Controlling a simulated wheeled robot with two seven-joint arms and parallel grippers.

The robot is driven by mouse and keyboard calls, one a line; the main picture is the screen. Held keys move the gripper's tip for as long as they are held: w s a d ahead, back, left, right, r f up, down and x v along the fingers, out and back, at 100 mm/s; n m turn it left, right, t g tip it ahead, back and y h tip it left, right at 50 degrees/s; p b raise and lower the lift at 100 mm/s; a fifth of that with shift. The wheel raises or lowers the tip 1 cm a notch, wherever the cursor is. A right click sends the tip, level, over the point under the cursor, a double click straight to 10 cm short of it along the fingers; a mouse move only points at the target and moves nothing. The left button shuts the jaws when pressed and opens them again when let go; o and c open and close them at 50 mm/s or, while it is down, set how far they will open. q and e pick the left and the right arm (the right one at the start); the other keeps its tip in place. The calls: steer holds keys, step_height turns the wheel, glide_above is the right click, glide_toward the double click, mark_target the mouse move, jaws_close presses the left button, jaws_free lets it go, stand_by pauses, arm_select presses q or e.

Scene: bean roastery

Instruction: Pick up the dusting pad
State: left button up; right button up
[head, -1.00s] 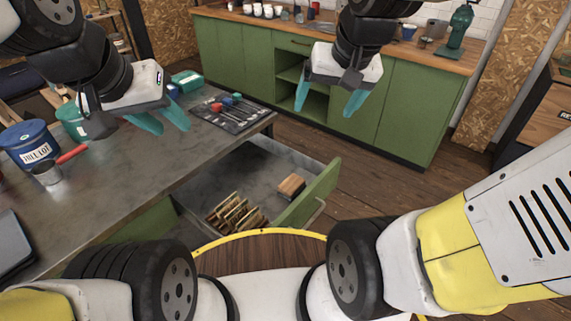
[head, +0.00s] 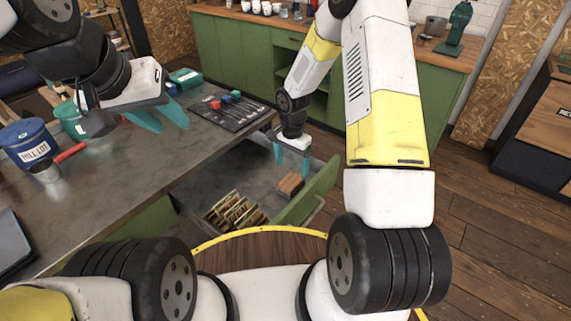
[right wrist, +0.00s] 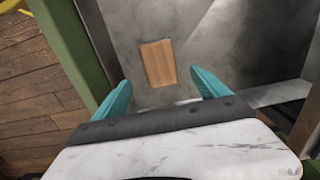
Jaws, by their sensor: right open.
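The dusting pad, seen as a brown wooden-looking block (head: 290,184), lies on the floor of the open drawer (head: 320,192) near its front panel. It shows whole in the right wrist view (right wrist: 158,63), beyond and between the fingertips. My right gripper (head: 291,163) points down over the drawer, just above the block in the head view. Its teal fingers are apart with nothing between them, and a gap to the block shows in the right wrist view. My left gripper (head: 165,120) hangs over the countertop, its fingers apart and empty.
Several upright packets (head: 236,211) stand in the drawer left of the block. The metal countertop (head: 130,165) holds a dark tool mat (head: 228,113), a blue tin (head: 27,143) and a scoop with a red handle (head: 70,153). The drawer's green front panel borders the block.

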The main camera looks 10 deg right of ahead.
mark_target(291, 181)
step_height(291, 181, down, 8)
steer(key=shift+f, duration=0.15)
stand_by(0.3)
steer(key=c, duration=1.7)
step_height(291, 181, up, 10)
steer(key=shift+r, duration=0.1)
